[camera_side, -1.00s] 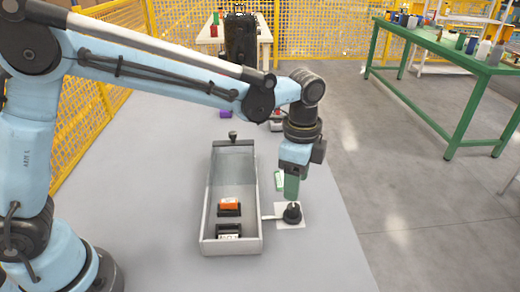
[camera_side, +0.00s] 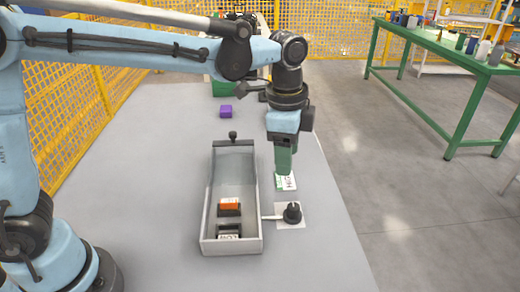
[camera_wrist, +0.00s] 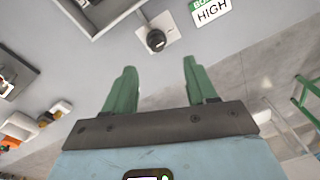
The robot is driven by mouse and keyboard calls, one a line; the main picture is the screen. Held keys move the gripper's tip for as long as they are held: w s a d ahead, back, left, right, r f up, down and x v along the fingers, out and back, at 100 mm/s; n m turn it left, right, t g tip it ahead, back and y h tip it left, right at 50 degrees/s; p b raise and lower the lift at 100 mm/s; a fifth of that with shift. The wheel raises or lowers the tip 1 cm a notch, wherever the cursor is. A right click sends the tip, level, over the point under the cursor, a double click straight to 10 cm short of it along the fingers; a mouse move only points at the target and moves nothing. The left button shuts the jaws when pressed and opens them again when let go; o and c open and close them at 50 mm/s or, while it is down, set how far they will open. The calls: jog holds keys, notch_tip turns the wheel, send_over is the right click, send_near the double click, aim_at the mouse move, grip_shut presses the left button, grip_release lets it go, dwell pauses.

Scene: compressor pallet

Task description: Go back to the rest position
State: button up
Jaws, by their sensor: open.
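My gripper (camera_side: 284,172) hangs over the right side of the table in the side view, above and behind the black knob (camera_side: 292,213) on its white plate. In the wrist view my gripper (camera_wrist: 161,88) shows two green fingers spread apart with nothing between them. The black knob (camera_wrist: 156,40) also shows there, beyond the fingertips and apart from them. A green and white card (camera_wrist: 212,10) reading "HIGH" lies beside it; in the side view the card (camera_side: 287,182) is partly behind the gripper.
A grey open tray (camera_side: 207,215) stands left of the knob, holding an orange block (camera_side: 229,203) and dark holders. A purple block (camera_side: 226,111) lies farther back. Yellow mesh fencing (camera_side: 110,65) bounds the left and back. A green bench (camera_side: 450,55) stands apart at right.

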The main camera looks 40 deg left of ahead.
jog(key=s+a+f+n+t, duration=0.1)
jog(key=s+a+n+t, duration=0.5)
jog(key=s+a+n, duration=0.5)
jog(key=a+n, duration=0.2)
jog(key=a, duration=0.2)
jog(key=shift+s+f, duration=0.2)
jog(key=shift+s, duration=0.05)
jog(key=shift+a, duration=0.1)
